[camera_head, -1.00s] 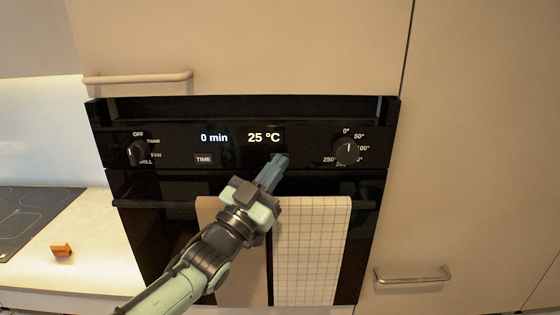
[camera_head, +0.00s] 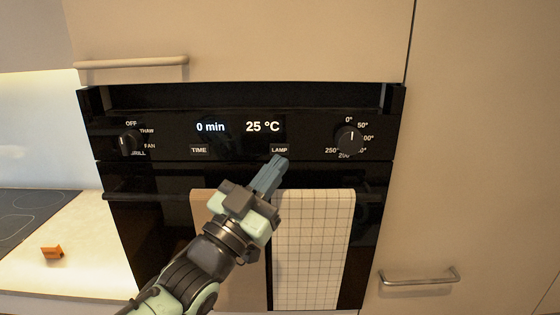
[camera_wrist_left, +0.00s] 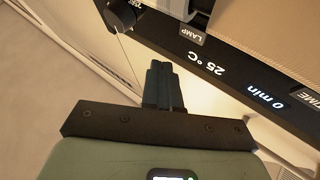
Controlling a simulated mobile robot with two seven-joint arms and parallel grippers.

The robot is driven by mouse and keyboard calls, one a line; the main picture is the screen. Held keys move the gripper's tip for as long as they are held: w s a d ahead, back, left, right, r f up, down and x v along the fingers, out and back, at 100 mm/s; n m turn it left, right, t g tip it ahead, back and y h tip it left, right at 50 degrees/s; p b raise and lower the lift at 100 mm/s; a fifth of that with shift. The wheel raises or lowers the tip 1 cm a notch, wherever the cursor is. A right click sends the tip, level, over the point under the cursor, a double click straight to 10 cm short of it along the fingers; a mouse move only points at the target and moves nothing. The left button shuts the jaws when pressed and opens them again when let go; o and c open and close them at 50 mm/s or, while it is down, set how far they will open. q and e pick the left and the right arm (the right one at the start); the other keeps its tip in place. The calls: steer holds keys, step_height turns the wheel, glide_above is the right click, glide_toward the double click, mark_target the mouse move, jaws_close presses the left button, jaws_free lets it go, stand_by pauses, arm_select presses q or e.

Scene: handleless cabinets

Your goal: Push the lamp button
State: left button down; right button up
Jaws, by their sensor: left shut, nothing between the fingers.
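The lamp button (camera_head: 279,150) is a small dark key labelled LAMP on the black oven panel (camera_head: 230,140), below the 25 °C display. It also shows in the left wrist view (camera_wrist_left: 193,33), unlit. My left gripper (camera_head: 281,163) is shut and empty, with its fingertips just below the button in the head view. In the wrist view the fingertips (camera_wrist_left: 159,68) appear apart from the button, with a gap between. Whether they touch the panel is hard to tell from the head view. My right gripper is not in view.
A TIME button (camera_head: 199,150) sits left of the lamp button. Knobs stand at the left (camera_head: 130,143) and right (camera_head: 350,139) of the panel. Two towels, one brown and one checked (camera_head: 313,245), hang below. A hob (camera_head: 30,222) lies at the left.

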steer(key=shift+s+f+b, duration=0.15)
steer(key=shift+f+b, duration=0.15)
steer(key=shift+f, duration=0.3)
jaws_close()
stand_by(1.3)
